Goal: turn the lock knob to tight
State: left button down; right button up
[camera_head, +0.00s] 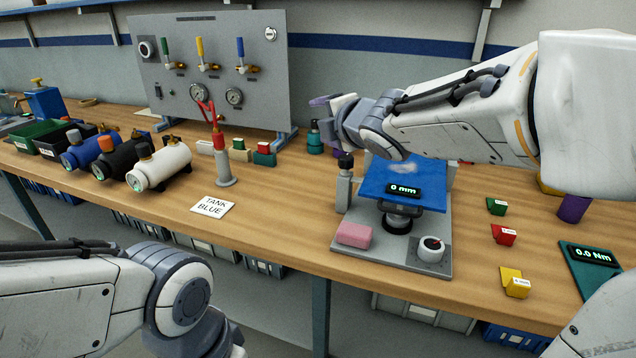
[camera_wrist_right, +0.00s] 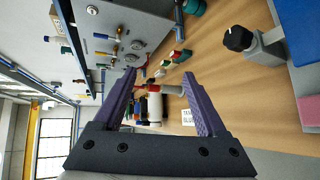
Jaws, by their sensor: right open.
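A blue plate (camera_head: 405,182) with a "0 mm" readout stands on a grey base (camera_head: 350,238) on the bench. I cannot tell which is the lock knob. My right gripper (camera_wrist_right: 158,76) is open and empty, with purple fingers, above and behind the post, apart from both knobs. My left arm shows at lower left; its gripper is out of frame.
A pink block (camera_head: 354,235) lies on the base. Green (camera_head: 497,207), red (camera_head: 504,235) and yellow (camera_head: 515,283) blocks and a "0.0 Nm" display (camera_head: 590,265) are at right. A valve panel (camera_head: 215,65) and tanks (camera_head: 160,165) stand left.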

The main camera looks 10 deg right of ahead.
jog(key=w+d+f+n+t+y+b, duration=0.1)
jog(key=w+d+n+t+b, duration=0.15)
jog(key=d+n+b, duration=0.35)
jog(key=n+y+b, duration=0.4)
jog(key=n+b, duration=0.5)
jog(key=n, duration=0.4)
send_near(341, 156)
jog(key=w, duration=0.3)
jog(key=w+a+f, duration=0.1)
jog(key=w, duration=0.1)
jog(key=shift+a, duration=0.15)
pick_arm(q)
notch_tip(341, 156, down, 18)
pick_arm(e)
jog(key=x, duration=0.7)
jog(key=shift+w+r, duration=0.15)
jog(key=shift+r, duration=0.1)
pick_arm(q)
jog(key=shift+r, duration=0.1)
pick_arm(e)
grip_shut()
